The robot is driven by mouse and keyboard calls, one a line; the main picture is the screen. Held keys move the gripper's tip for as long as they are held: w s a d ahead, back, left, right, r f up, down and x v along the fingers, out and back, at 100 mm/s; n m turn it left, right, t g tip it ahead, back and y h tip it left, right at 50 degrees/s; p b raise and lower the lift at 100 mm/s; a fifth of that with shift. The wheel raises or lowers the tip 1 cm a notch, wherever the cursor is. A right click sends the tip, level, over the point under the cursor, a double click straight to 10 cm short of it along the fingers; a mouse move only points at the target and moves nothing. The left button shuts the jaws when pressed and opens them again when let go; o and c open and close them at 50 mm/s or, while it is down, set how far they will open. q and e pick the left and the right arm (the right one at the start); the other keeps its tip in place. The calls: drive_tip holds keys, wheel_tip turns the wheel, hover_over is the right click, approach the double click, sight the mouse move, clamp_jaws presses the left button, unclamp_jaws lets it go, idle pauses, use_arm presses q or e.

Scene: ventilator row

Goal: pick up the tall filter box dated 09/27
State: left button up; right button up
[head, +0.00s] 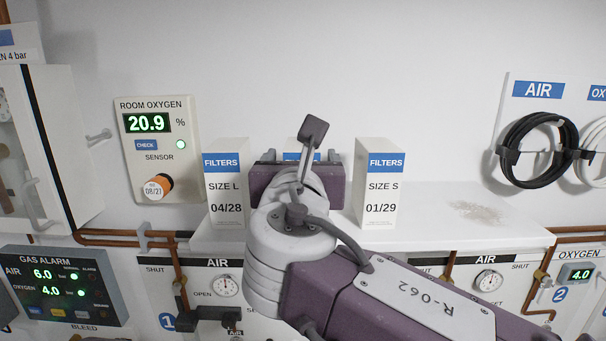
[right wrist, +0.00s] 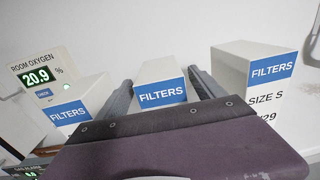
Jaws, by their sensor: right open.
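Three white filter boxes with blue FILTERS labels stand upright on a white shelf (head: 470,225). The left box (head: 224,190) reads SIZE L, 04/28; the right box (head: 380,190) reads SIZE S, 01/29. The middle box (head: 291,145) is mostly hidden behind my right gripper (head: 300,157); its size and date cannot be read. In the right wrist view, the open right gripper (right wrist: 161,76) has one finger on each side of the middle box (right wrist: 160,82), with a small gap showing on the left. My left gripper is not in view.
The left box (right wrist: 78,105) and right box (right wrist: 262,68) stand close beside the fingers. A room oxygen panel (head: 158,120) with a round 08/21 sensor is on the wall at left. Coiled hoses (head: 535,145) hang at right. The shelf's right part is free except for a greyish patch.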

drive_tip(key=shift+w+d+r+p, duration=0.1)
drive_tip(key=shift+w+r+p, duration=0.1)
drive_tip(key=shift+w, duration=0.25)
drive_tip(key=shift+w+r+p, duration=0.1)
drive_tip(key=shift+w+p, duration=0.1)
drive_tip(key=shift+w, duration=0.25)
drive_tip(key=shift+w+f, duration=0.15)
drive_tip(key=shift+w, duration=0.2)
drive_tip(key=c, duration=0.9)
clamp_jaws()
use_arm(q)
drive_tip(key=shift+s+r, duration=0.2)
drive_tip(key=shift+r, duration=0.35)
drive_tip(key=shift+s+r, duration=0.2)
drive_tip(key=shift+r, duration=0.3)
use_arm(e)
drive_tip(key=shift+s, duration=0.15)
